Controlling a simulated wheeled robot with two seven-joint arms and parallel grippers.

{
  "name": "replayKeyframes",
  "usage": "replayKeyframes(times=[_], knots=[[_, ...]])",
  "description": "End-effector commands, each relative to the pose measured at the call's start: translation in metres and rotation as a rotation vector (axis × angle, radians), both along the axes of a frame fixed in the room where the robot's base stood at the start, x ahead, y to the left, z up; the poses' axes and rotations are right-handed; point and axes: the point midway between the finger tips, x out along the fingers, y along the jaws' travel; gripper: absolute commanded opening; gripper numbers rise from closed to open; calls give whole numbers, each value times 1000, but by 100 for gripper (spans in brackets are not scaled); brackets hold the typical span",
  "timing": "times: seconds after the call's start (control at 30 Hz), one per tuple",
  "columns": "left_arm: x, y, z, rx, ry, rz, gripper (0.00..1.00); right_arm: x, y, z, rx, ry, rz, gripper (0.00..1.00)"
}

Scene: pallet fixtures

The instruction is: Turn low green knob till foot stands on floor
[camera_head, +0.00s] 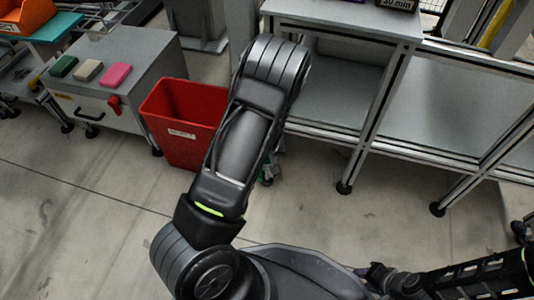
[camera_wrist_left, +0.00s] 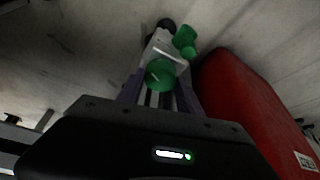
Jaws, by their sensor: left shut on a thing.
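In the left wrist view, a round green knob (camera_wrist_left: 160,74) sits between the two fingers of my left gripper (camera_wrist_left: 160,92), which is shut on it. Beyond it are a pale metal bracket (camera_wrist_left: 165,45), another green knob (camera_wrist_left: 185,38) and a dark round foot (camera_wrist_left: 165,24) close to the floor. I cannot tell whether the foot touches the floor. In the head view my left arm hides the left gripper and most of this fixture; only small green parts (camera_head: 268,180) show beside the arm. My right gripper (camera_head: 380,278) is at the lower right, apart from everything; its jaws are unclear.
A red bin (camera_head: 185,115) stands left of my arm, and its red wall (camera_wrist_left: 245,105) is close beside the left gripper. A grey cabinet (camera_head: 120,60) with coloured blocks is at left. Grey metal benches (camera_head: 340,90) stand at right. Front floor is clear.

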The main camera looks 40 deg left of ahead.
Motion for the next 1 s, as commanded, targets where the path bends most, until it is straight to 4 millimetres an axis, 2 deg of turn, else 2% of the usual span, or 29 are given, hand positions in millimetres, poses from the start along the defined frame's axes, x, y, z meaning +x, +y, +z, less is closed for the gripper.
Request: replayKeyframes(times=[0.27, 0.63, 1.0], knots=[[-1, 2, 1, -3, -1, -153, 2, -1, 0, 3, -1, 0, 0, 36], [-2, 5, 2, -2, -1, -483, 2, -2, 0, 10, -2, 1, 1, 36], [-3, 7, 5, -3, -1, -831, 2, -7, 2, 40, -7, 5, 5, 36]])
